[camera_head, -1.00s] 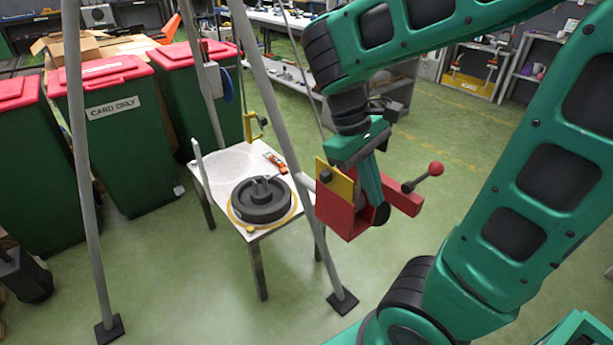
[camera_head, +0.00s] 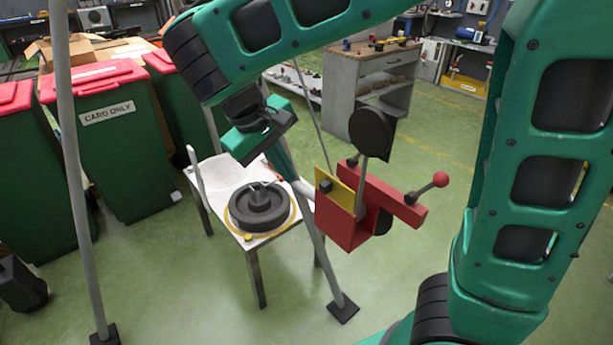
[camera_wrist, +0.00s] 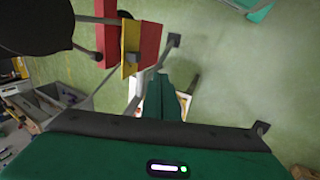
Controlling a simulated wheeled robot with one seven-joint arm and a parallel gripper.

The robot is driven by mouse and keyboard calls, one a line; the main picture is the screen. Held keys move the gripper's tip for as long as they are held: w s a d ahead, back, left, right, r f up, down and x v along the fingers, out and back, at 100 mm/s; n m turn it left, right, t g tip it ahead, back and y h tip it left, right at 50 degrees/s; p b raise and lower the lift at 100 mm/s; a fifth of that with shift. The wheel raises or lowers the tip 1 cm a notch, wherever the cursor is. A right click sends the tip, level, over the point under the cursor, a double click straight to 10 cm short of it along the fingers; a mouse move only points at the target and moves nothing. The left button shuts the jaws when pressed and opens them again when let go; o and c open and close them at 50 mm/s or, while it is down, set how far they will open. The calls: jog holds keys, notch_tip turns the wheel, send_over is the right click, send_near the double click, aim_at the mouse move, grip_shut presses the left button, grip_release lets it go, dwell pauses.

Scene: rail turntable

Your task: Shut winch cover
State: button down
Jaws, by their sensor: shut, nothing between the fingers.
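The winch is a red housing (camera_head: 347,230) with a yellow plate (camera_head: 336,190) and a crank with a red knob (camera_head: 440,180). It is fixed to a grey tripod leg. A dark round-faced part (camera_head: 372,130), apparently the cover, stands raised above the housing on a grey strip. In the wrist view a large dark shape (camera_wrist: 35,25), probably this part, fills the top left beside the red housing (camera_wrist: 150,45). My gripper (camera_head: 284,166) is left of the winch, apart from it. Its green fingers (camera_wrist: 168,98) are together and empty in the wrist view.
A white stand (camera_head: 215,175) with a dark round weight (camera_head: 260,208) is below and left of my gripper. Tripod legs (camera_head: 75,170) frame it. Green bins (camera_head: 125,150) stand at left. A grey cabinet (camera_head: 375,75) is behind. Floor right of the winch is clear.

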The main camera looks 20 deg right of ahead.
aim_at(330, 192)
jog(key=w+d+f, duration=0.2)
jog(key=d+f, duration=0.5)
jog(key=f, duration=0.1)
jog(key=shift+w+d, duration=0.15)
jog(key=shift+d, duration=0.15)
jog(key=shift+a, duration=0.1)
